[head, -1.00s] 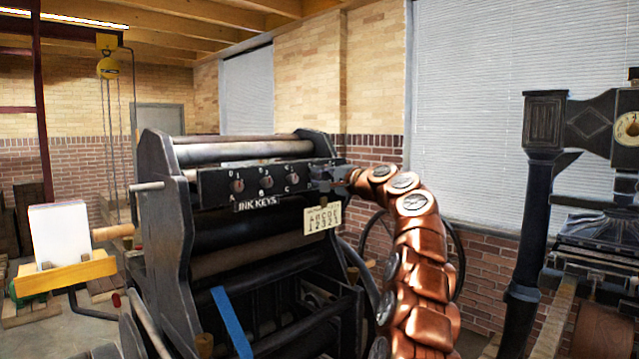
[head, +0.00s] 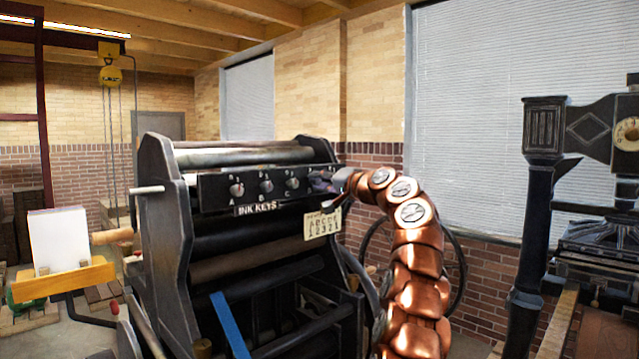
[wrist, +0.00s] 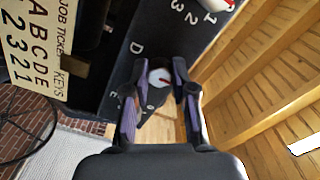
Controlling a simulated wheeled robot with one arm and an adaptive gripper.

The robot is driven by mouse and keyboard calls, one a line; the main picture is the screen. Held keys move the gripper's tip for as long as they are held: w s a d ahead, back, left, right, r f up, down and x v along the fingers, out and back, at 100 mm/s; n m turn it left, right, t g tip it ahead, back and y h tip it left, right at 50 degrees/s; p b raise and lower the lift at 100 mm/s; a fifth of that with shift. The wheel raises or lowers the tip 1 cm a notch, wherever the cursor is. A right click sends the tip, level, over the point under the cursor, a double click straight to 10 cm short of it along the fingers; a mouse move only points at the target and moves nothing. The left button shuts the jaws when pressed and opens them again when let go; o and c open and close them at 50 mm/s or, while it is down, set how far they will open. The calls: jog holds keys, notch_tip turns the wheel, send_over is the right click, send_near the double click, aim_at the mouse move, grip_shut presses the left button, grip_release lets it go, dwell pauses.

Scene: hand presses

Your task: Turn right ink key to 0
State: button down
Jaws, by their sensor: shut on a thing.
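The ink key panel (head: 215,191) is a black bar across the press with a row of round knobs. In the head view my gripper (head: 322,181) is at the panel's right end. The number the pointer marks is too small to read.
A job ticket card (head: 322,224) with letters and digits hangs just below my gripper. Another knob (wrist: 222,3) with digits shows at the wrist view's top edge. The press's side frame (head: 165,220) stands left, and a second press (head: 540,200) stands far right.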

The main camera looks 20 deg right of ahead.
jog(key=shift+f, duration=0.1)
jog(key=c, duration=1)
grip_release()
jog(key=shift+o, duration=0.2)
jog(key=v, duration=1.2)
